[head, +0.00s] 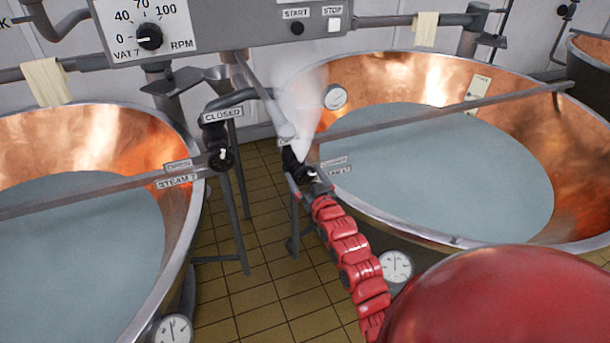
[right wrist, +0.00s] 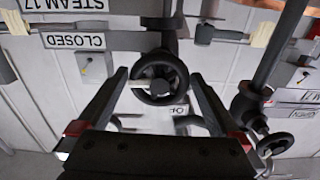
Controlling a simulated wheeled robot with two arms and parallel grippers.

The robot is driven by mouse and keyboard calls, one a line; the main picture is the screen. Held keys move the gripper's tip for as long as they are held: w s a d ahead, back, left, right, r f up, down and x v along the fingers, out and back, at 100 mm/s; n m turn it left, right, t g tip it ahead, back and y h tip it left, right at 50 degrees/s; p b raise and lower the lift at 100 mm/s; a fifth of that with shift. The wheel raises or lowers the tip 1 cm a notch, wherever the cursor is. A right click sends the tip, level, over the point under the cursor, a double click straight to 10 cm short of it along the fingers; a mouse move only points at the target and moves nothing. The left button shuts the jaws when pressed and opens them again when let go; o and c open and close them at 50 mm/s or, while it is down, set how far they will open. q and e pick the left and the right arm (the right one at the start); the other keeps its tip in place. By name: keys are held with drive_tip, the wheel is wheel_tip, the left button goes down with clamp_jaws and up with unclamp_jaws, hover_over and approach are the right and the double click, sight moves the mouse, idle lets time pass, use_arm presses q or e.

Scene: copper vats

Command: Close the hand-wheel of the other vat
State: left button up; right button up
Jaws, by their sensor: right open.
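The right vat (head: 440,225) is copper and holds pale liquid, with white steam (head: 312,105) rising at its near-left rim. Its dark hand-wheel (right wrist: 160,78) faces me in the right wrist view, with a pale pointer at its left side and a CLOSED plate (right wrist: 74,41) up and left, upside down. My right gripper (head: 300,172) is open, its fingers on either side of this wheel; contact cannot be told. In the head view the gripper mostly hides the wheel. The left vat's hand-wheel (head: 221,158) has its white pointer up, towards a CLOSED plate (head: 222,114). My left gripper is out of view.
The left vat (head: 186,235) carries a STEAM 7 plate (head: 177,181). A grey control box (head: 215,28) with a dial hangs above. Pipes stand between the vats over a tiled floor (head: 265,270). The other hand-wheel (right wrist: 275,145) shows at the right wrist view's lower right.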

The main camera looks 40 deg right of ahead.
drive_tip(key=shift+w, duration=0.1)
drive_tip(key=shift+c, duration=0.2)
drive_tip(key=c, duration=1.1)
drive_tip(key=shift+d+f+m+b, duration=0.15)
drive_tip(key=shift+f+m+b, duration=0.1)
drive_tip(key=shift+m+b, duration=0.45)
drive_tip(key=shift+r+m+b, duration=0.25)
drive_tip(key=shift+m+b, duration=0.15)
drive_tip(key=shift+m, duration=0.6)
drive_tip(key=o, duration=1.1)
drive_tip(key=shift+o, duration=0.2)
